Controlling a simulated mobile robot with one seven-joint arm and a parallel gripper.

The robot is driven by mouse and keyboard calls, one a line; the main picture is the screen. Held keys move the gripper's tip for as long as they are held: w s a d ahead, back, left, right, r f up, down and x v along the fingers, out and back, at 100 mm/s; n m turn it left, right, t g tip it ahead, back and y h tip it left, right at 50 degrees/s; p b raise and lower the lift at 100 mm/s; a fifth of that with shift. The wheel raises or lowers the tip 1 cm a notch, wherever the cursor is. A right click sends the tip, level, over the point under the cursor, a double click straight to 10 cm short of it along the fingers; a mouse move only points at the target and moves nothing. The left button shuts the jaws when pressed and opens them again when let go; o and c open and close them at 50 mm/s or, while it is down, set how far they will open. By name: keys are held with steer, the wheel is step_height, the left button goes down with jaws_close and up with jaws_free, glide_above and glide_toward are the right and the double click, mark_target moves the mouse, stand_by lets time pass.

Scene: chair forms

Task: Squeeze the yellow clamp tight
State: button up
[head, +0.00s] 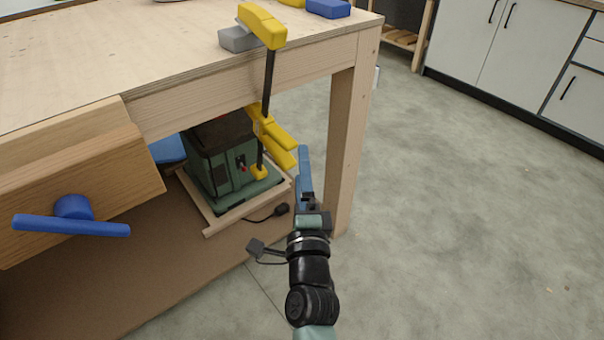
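The yellow clamp (263,25) hangs at the workbench's right end. Its upper jaw lies over the table top, and its dark bar runs down past the edge. Its lower yellow body and handles (278,145) sit below the table top, with a gap showing between the two handle parts. My gripper (303,160) is just right of the handles, blue fingers pointing up and away. The fingers overlap in this view, so their opening is hidden. I cannot tell whether they touch the handles.
The workbench (120,55) has a leg (350,140) close to the right of my gripper. A wooden vise (80,185) with a blue handle is at left. A green machine (225,160) stands underneath. A grey block (237,40) is beside the upper jaw. Open floor lies right.

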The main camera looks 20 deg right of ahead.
steer(key=shift+w+d+f+b, duration=0.2)
steer(key=shift+w+b, duration=0.1)
steer(key=shift+w, duration=0.15)
steer(key=shift+w+d+f+b, duration=0.15)
steer(key=shift+w+f+b, duration=0.15)
steer(key=shift+w, duration=0.2)
steer(key=shift+w+d+f+b, duration=0.15)
steer(key=shift+w+b, duration=0.15)
steer(key=shift+w, duration=0.15)
jaws_close()
stand_by(0.5)
steer(key=c, duration=1.5)
jaws_free()
steer(key=o, duration=1.5)
steer(key=shift+o, duration=0.2)
